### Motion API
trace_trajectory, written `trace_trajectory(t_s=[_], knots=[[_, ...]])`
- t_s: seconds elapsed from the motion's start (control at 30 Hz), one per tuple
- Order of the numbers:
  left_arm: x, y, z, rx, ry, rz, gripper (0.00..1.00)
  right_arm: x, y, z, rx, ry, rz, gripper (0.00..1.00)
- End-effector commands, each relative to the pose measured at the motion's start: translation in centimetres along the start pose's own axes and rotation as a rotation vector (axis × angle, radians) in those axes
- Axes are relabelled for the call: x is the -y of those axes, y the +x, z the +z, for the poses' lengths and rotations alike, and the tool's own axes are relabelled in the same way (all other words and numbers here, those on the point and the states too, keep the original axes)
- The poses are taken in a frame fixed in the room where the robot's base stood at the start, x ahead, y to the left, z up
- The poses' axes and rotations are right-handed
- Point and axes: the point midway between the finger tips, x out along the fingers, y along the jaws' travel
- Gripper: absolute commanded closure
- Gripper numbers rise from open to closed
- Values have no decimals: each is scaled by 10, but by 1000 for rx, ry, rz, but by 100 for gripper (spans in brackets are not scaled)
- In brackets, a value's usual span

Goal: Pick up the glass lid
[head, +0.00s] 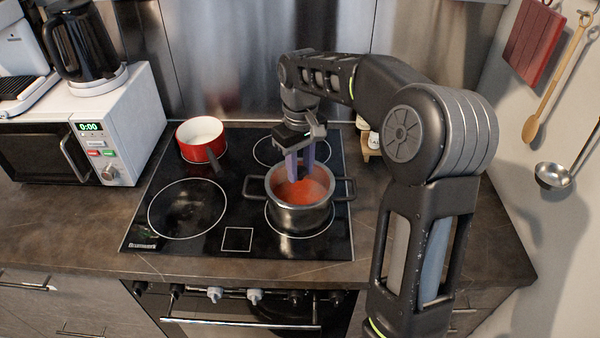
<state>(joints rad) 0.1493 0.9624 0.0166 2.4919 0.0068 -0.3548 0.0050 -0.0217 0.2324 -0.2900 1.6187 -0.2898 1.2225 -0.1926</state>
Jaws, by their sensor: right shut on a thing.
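A steel pot (298,218) with two dark side handles stands on the front right burner of the black stovetop. Something red shows inside it through a hazy surface that looks like the glass lid (314,188). The lid's edge is hard to make out, so I cannot tell whether it rests on the rim or is slightly raised. My right gripper (301,172) reaches down over the pot from above, its purple fingers shut on the lid near the middle. The fingers and glare hide the lid's knob. My left gripper is not in view.
A red saucepan (201,139) stands on the back left burner, its handle pointing toward the pot. The front left burner (187,208) is bare. A white microwave (100,130) is at left. Small jars (369,143) stand behind my right arm. A ladle (553,176) hangs on the right wall.

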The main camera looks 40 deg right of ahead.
Motion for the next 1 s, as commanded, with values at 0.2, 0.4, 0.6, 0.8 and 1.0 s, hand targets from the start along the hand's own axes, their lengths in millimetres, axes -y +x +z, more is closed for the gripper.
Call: trace_trajectory(t_s=[0.2,0.4,0.6,0.8,1.0], knots=[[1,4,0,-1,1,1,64,0,-28,-1,-6,0,1,100],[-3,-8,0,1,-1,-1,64,0,-76,-1,-5,0,1,100],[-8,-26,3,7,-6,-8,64,0,-98,0,-1,-1,0,100],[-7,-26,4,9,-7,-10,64,0,-98,0,-1,-1,0,100],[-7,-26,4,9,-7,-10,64,0,-98,0,-1,0,0,100]])
